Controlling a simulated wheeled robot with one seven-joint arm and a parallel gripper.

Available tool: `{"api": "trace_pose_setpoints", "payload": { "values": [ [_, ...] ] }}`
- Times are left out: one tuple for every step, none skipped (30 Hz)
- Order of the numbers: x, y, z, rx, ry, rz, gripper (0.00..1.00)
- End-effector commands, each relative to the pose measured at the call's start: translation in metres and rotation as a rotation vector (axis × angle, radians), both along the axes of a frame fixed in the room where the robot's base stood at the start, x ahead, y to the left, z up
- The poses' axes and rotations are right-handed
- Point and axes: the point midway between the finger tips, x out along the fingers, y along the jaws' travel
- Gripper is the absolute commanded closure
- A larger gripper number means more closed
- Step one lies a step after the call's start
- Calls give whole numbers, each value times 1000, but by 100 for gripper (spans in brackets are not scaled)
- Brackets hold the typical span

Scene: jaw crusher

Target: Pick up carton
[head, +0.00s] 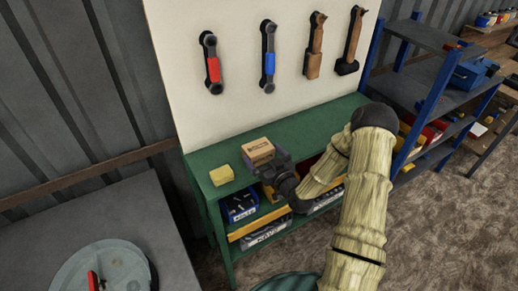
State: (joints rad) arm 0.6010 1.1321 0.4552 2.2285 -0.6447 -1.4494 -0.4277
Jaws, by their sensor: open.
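The carton (258,150) is a small brown box with a lighter top, near the left end of the green workbench (202,158). My gripper (271,160) is at the carton's right side, very close to it. The fingers are dark and small in this view, and they hide part of the carton's right and lower side. I cannot tell whether they touch it or reach around it. The gripper is open.
A yellow block (222,175) lies on the bench left of the carton. Tools, including a red-handled one (213,63), hang on the pale board behind. Labelled bins (239,205) fill the shelf below. A blue shelf rack (427,80) stands at right.

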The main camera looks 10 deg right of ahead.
Motion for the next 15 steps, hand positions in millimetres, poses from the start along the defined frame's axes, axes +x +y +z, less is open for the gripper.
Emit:
{"api": "trace_pose_setpoints", "payload": {
  "values": [
    [6, 2, 2, 0, 0, -1, 0],
    [9, 2, 2, 0, -1, -1, 0],
    [11, 3, 2, 0, 0, -1, 0],
    [12, 3, 1, 0, 0, -1, 0],
    [13, 3, 1, 0, 0, -1, 0],
    [14, 3, 0, 0, 0, -2, 0],
    [14, 3, 0, 0, 0, -2, 0],
    [14, 3, 0, 0, 0, -2, 0],
    [14, 3, 0, 0, 0, -2, 0],
    [13, 3, 0, 0, 0, -2, 0],
    [13, 3, 0, 0, 0, -1, 0],
    [13, 3, 0, 0, 0, -1, 0],
    [13, 4, 0, 0, 0, -1, 0],
    [14, 4, 0, 0, 0, -1, 0],
    [15, 4, 0, 0, 0, -1, 0]
  ]
}}
